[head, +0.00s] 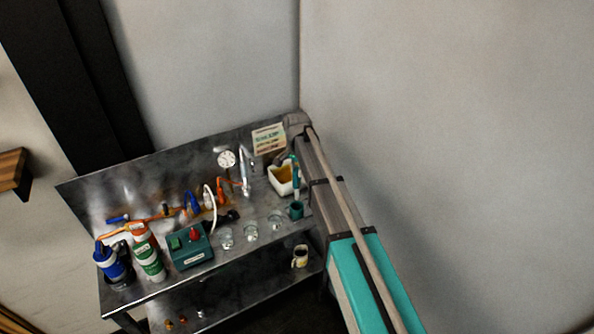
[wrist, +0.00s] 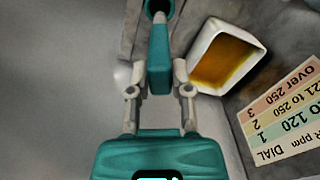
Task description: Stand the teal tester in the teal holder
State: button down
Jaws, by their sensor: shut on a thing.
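The teal tester (wrist: 159,52) is between the two grey fingers of my gripper (wrist: 158,78) in the wrist view, and they are shut on it. In the head view the tester (head: 295,172) looks roughly upright, over the teal holder (head: 296,210) near the right end of the steel bench. The holder (wrist: 157,8) also shows at the top of the wrist view, with a dark round opening, just beyond the tester's far end. I cannot tell whether the tester touches it. My gripper is partly hidden behind my arm in the head view.
A white tub of amber liquid (head: 281,179) stands close to the holder. A colour chart (head: 269,139) leans behind it. Several glass beakers (head: 251,231) stand to the left, with a green box (head: 190,250) further left. A wall is close on the right.

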aim_at(297, 186)
jog(key=shift+f+b, duration=3.2)
jog(key=shift+f, duration=0.25)
jog(key=shift+s+f+b, duration=0.1)
jog(key=shift+f+b, duration=0.35)
jog(key=shift+c, duration=2.3)
grip_release()
jog(key=o, duration=0.5)
jog(key=shift+c, duration=0.2)
jog(key=shift+r, duration=0.15)
